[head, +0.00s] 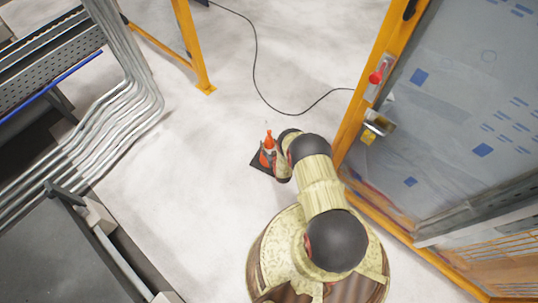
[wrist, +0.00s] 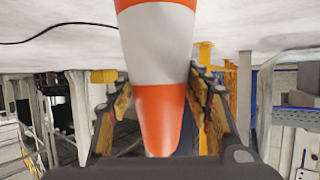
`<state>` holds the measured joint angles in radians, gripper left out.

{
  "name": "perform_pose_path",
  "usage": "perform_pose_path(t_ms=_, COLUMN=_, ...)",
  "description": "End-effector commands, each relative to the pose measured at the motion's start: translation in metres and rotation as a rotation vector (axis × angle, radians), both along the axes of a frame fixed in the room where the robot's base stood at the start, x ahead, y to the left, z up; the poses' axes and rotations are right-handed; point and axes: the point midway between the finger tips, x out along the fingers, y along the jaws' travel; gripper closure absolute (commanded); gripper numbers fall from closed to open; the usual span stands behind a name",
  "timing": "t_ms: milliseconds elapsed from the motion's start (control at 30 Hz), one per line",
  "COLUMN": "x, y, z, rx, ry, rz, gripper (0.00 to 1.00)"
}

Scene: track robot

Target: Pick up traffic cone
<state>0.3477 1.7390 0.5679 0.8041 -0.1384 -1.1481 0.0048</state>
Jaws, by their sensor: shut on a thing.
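The traffic cone (head: 268,143) is orange and white with a dark square base. In the head view it appears upright on or just above the pale floor; I cannot tell whether its base touches. In the wrist view the cone (wrist: 158,60) fills the middle, with its orange tip toward the bottom of the picture. My gripper (wrist: 160,105) has one finger on each side of the cone's upper part and is shut on it. In the head view my arm reaches the cone from the right and hides part of its right side.
A yellow-framed door panel (head: 450,120) with a red handle stands close on the right. A black cable (head: 255,70) curves over the floor behind the cone. Silver pipes (head: 130,90) run along the left. A yellow post (head: 190,45) stands at the back. Floor left of the cone is clear.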

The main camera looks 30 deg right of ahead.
Motion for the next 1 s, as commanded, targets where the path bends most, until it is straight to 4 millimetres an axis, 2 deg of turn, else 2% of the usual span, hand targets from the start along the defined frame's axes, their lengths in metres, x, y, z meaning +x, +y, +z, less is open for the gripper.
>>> perform_pose_path(t_ms=400, x=-0.0005, y=-0.0009, z=-0.0005, rx=-0.001, ry=0.001, rz=-0.002, gripper=1.00)
perform_pose_path(t_ms=833, x=0.0009, y=-0.0013, z=0.0013, rx=-0.002, ry=-0.002, rz=-0.001, gripper=1.00)
perform_pose_path(t_ms=1000, x=0.0013, y=-0.0012, z=0.0078, rx=-0.002, ry=-0.003, rz=-0.001, gripper=1.00)
